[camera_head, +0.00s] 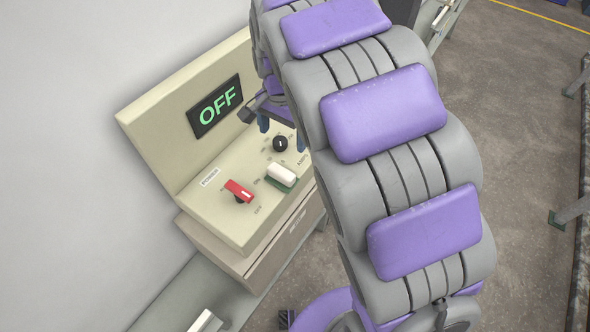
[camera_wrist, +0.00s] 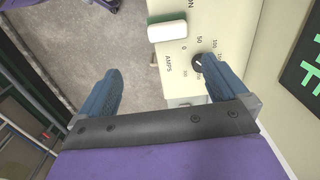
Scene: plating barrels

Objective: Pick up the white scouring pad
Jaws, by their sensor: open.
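The white scouring pad (camera_head: 281,174) is a small rounded block with a green layer under it. It lies on the sloped face of the cream control panel (camera_head: 222,212), between the red switch and the black knob. In the wrist view the pad (camera_wrist: 167,31) is at the top centre, beyond the fingertips. My gripper (camera_head: 282,134) is open and empty, above the panel's far end near the black knob. In the wrist view its blue fingers (camera_wrist: 163,70) are wide apart, with the pad clear of both. My arm partly hides the gripper in the head view.
A red power switch (camera_head: 239,191) and a black amps knob (camera_head: 280,144) flank the pad; the knob is close to one finger in the wrist view (camera_wrist: 197,62). A display (camera_head: 215,106) reads OFF on the upright back panel. Grey floor (camera_head: 530,150) lies open to the right.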

